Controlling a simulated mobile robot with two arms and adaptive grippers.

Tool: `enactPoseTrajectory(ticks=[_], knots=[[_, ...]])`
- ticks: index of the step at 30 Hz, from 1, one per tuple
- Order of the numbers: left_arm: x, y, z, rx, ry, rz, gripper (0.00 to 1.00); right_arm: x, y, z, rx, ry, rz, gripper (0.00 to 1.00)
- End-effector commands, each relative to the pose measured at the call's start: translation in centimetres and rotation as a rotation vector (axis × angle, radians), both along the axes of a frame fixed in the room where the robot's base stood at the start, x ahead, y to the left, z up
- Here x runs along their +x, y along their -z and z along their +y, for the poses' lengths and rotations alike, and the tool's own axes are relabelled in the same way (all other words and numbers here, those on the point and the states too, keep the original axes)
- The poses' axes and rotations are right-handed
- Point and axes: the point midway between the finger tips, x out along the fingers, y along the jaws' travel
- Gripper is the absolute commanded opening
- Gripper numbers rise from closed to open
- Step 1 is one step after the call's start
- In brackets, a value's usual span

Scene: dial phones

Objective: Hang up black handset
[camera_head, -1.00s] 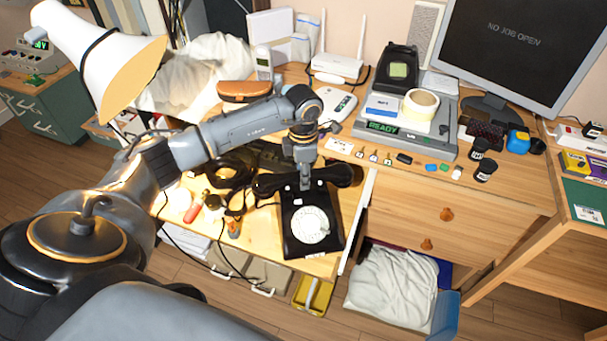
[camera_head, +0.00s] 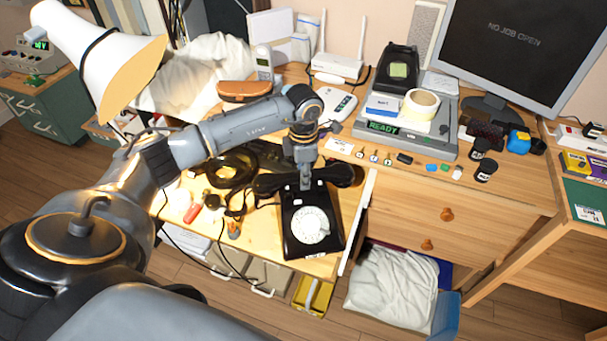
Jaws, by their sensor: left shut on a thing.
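The black dial phone (camera_head: 297,241) stands in the open wooden drawer, its white dial facing up toward me. The black handset (camera_head: 338,174) lies crosswise at the top of the phone body, with one end out to each side. My left gripper (camera_head: 305,184) points down over the middle of the handset and is shut on it. The gripper hides the handset's middle and the cradle, so I cannot tell whether the handset rests fully in the cradle. My right gripper is not in view.
Coiled black cable (camera_head: 232,170) and small items, including a red piece (camera_head: 193,213), lie left of the phone. The drawer's right wall (camera_head: 356,226) is close to the phone. A white lamp (camera_head: 95,55) stands at upper left. The desk holds a router (camera_head: 337,66) and monitor (camera_head: 520,45).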

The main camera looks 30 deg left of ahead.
Motion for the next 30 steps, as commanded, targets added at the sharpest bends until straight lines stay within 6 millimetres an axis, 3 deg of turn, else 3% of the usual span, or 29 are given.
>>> enactPoseTrajectory(ticks=[30], knots=[[0.0,1.7,0.0,-0.001,-0.001,-0.002,0.0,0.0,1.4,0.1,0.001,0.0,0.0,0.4]])
